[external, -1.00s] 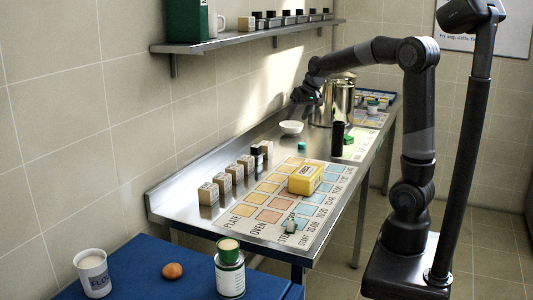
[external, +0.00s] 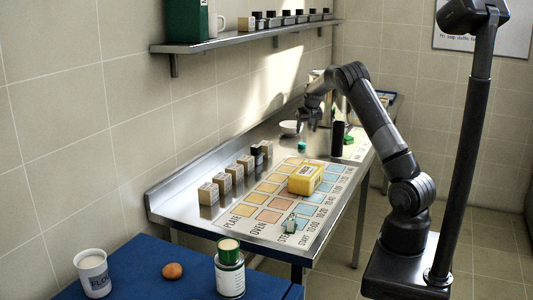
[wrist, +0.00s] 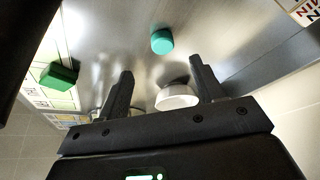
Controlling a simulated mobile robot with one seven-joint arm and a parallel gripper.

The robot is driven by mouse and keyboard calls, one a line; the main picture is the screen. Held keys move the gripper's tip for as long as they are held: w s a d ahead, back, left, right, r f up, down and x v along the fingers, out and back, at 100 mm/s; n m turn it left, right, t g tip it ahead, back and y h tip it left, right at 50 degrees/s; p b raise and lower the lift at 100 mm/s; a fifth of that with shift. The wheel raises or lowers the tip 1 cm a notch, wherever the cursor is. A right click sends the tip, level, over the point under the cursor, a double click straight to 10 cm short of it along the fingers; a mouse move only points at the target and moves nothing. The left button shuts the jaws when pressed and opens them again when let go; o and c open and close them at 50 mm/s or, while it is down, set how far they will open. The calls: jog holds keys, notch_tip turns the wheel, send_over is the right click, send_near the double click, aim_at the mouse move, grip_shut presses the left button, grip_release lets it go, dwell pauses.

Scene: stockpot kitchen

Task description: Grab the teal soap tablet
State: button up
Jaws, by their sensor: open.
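The teal soap tablet (external: 302,146), a small rounded puck, lies on the bare steel counter just beyond the printed mat. In the wrist view the tablet (wrist: 162,41) is ahead of the fingertips, roughly centred between them, with a gap. My gripper (external: 313,120) hangs above the counter near the tablet, pointing down. In the wrist view my gripper (wrist: 161,68) has its two fingers wide apart with nothing held.
A white bowl (external: 290,127) stands close behind the tablet. A green block (external: 348,140) and a dark cylinder (external: 337,138) stand to its right. A yellow box (external: 305,179) sits on the mat (external: 233,225). Wooden blocks line the wall side.

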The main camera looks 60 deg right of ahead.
send_over(302, 143)
jog(key=s+a, duration=0.2)
jog(key=a, duration=0.1)
jog(key=f, duration=0.4)
jog(key=shift+s+d+f, duration=0.1)
jog(key=shift+d+f, duration=0.1)
jog(key=shift+f, duration=0.1)
jog(key=x, duration=0.4)
jog(key=shift+w+d+f, duration=0.25)
jog(key=shift+w+d, duration=0.05)
jog(key=shift+w, duration=0.05)
jog(key=shift+c, duration=0.4)
jog(key=c, duration=1)
